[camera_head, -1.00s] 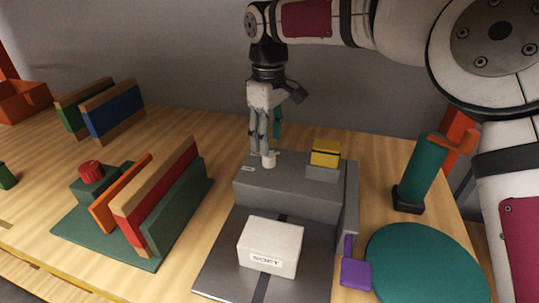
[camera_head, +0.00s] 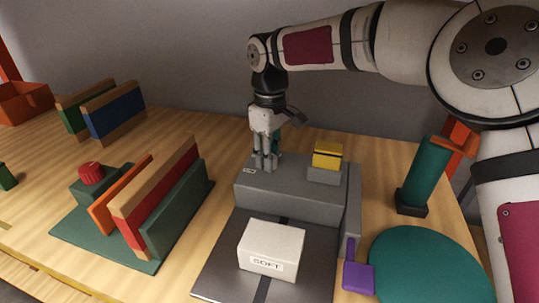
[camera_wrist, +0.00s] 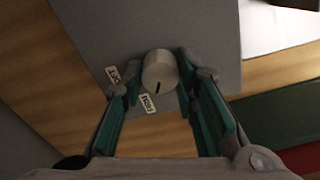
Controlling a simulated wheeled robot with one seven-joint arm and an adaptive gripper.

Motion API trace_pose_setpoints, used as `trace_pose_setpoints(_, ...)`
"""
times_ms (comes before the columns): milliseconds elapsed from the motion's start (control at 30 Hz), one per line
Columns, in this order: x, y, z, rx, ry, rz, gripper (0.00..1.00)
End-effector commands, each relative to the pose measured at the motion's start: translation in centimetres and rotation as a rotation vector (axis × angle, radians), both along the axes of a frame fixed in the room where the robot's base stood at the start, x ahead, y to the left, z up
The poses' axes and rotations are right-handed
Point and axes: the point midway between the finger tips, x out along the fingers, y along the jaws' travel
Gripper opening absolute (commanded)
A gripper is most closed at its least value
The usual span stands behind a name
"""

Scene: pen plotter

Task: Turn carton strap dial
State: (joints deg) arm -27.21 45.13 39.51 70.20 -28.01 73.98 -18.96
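The strap dial (camera_wrist: 159,71) is a pale round knob with a dark mark, on top of the grey machine (camera_head: 290,190). In the wrist view its mark points down, near the lower small label (camera_wrist: 147,104); another label (camera_wrist: 113,74) lies to its left. My gripper (camera_head: 264,168) points straight down at the machine's back left, and its fingers hide the dial in the head view. In the wrist view my gripper (camera_wrist: 160,80) has a teal-padded finger on each side of the dial, very close; firm contact cannot be made out. A white carton (camera_head: 272,249) labelled SOFT sits in front.
A yellow block (camera_head: 327,156) stands on the machine, right of my gripper. A purple part (camera_head: 358,277), teal disc (camera_head: 425,265) and teal cylinder (camera_head: 425,172) are at right. Upright panels (camera_head: 160,200) and a red knob (camera_head: 91,173) stand at left.

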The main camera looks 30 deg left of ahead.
Motion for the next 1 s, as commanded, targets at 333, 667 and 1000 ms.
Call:
trace_pose_setpoints(333,-0.04,0.01,0.09,-0.001,-0.001,-0.053,0.00)
trace_pose_setpoints(667,-0.05,0.01,0.22,-0.002,-0.001,-0.289,0.00)
trace_pose_setpoints(1000,0.00,0.03,0.20,0.000,-0.001,-0.611,0.00)
